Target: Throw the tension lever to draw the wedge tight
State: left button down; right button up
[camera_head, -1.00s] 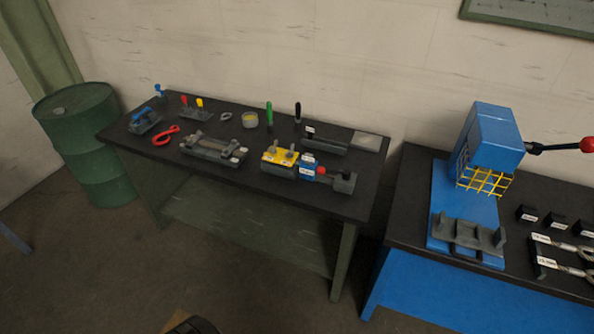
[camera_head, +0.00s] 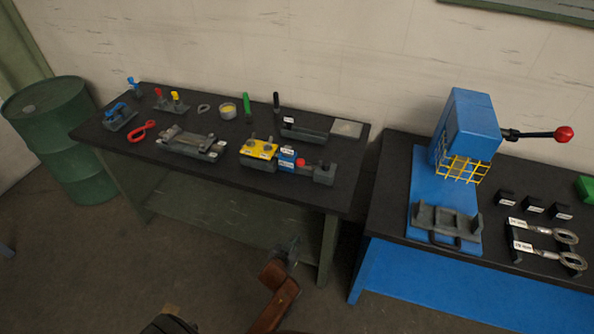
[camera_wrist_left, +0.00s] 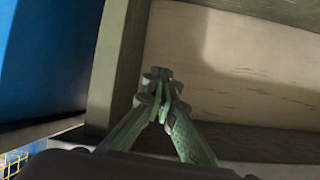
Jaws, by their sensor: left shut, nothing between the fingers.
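On the left dark bench, a yellow-topped clamp block (camera_head: 259,149) adjoins a blue block (camera_head: 287,158) with a small red knob (camera_head: 300,162), and a grey end block (camera_head: 324,173). I cannot tell which part there is the wedge. A blue press (camera_head: 466,130) on the right bench has a black lever ending in a red ball (camera_head: 564,133). I cannot tell which of these is the tension lever. My left gripper (camera_head: 292,243) is low in front of the left bench, apart from these parts. Its fingers (camera_wrist_left: 162,75) meet, shut and empty, in the left wrist view. My right gripper is not in view.
A grey two-bar fixture (camera_head: 191,144), red-handled tool (camera_head: 141,131) and upright green handle (camera_head: 247,106) stand on the left bench (camera_head: 230,180). A green drum (camera_head: 60,135) is beside it. Black blocks and labelled links (camera_head: 545,252) lie right of the press. A narrow gap separates the benches.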

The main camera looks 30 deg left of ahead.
pick_arm(q)
notch_tip(320, 180, up, 16)
jog(key=w+a+n+t+y, duration=0.1)
jog(key=w+a+t+y, duration=0.1)
jog(key=a, duration=0.1)
jog(key=n+t, duration=0.1)
jog(key=n, duration=0.1)
send_near(298, 163)
jog(key=shift+y, duration=0.4)
jog(key=w, duration=0.2)
jog(key=w+f, duration=0.1)
jog(key=w+a+f, duration=0.1)
jog(key=w, duration=0.1)
jog(key=shift+w+f+b, duration=0.2)
jog(key=shift+w+b, duration=0.15)
jog(key=shift+b, duration=0.05)
jog(key=shift+w, duration=0.1)
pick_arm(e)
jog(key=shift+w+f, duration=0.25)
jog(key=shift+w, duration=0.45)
pick_arm(q)
jog(key=shift+w+a, duration=0.4)
jog(key=shift+w, duration=0.25)
jog(key=shift+a+r, duration=0.1)
jog(key=shift+r, duration=0.05)
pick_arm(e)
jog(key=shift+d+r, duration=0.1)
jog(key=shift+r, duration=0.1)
